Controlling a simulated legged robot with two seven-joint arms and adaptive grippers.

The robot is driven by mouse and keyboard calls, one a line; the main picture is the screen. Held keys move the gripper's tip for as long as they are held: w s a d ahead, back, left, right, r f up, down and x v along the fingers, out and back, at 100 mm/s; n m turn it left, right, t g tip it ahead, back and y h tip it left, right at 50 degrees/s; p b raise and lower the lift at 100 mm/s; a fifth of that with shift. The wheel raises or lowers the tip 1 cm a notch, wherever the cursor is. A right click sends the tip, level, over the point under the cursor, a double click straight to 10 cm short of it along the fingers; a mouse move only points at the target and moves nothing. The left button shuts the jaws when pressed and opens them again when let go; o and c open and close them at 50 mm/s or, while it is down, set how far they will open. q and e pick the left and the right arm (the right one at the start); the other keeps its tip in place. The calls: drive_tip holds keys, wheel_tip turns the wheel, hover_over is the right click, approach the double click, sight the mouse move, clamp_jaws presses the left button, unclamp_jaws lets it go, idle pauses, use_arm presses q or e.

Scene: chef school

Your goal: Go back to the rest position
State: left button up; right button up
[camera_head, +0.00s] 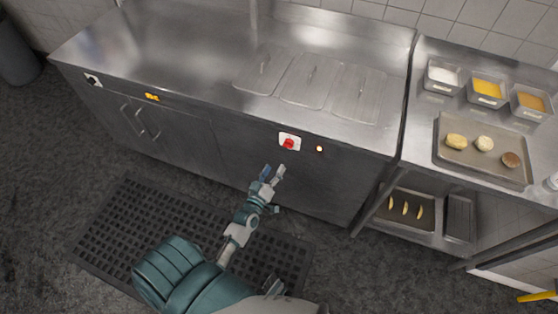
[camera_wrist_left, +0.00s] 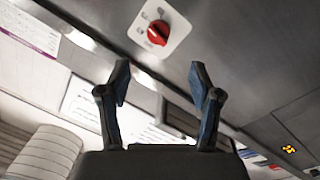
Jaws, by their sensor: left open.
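My left gripper (camera_head: 273,174) is in front of the steel counter's front panel, just below and left of a red rotary knob (camera_head: 288,143) on a white plate. In the left wrist view the two fingers (camera_wrist_left: 160,95) are spread apart with nothing between them. The red knob also shows there (camera_wrist_left: 158,32), above the fingers and apart from them. My right gripper is not in view.
A steel counter (camera_head: 200,60) with several lidded wells (camera_head: 310,80) runs along the back. A side table at right bears a tray (camera_head: 480,170) and food containers (camera_head: 487,90). A perforated mat (camera_head: 115,215) lies on the floor. A dark bin (camera_head: 15,55) stands at far left.

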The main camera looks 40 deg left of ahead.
use_arm(q)
drive_tip(key=shift+s, duration=0.35)
idle(0.3)
drive_tip(key=s+d+f+m+g+h+p, duration=0.1)
drive_tip(key=s+d+f+m+g+h, duration=0.25)
drive_tip(key=f, duration=0.65)
drive_tip(key=s+d+f+m+g+p, duration=0.1)
drive_tip(key=s+d+f+m+g, duration=0.2)
drive_tip(key=s+d+f+g, duration=0.5)
drive_tip(key=s+d+f+m+g, duration=0.1)
drive_tip(key=s+f+m+g, duration=0.3)
drive_tip(key=s+f, duration=1)
drive_tip(key=s+g, duration=0.1)
drive_tip(key=s, duration=0.2)
drive_tip(key=shift+s+f, duration=0.35)
drive_tip(key=shift+s, duration=0.05)
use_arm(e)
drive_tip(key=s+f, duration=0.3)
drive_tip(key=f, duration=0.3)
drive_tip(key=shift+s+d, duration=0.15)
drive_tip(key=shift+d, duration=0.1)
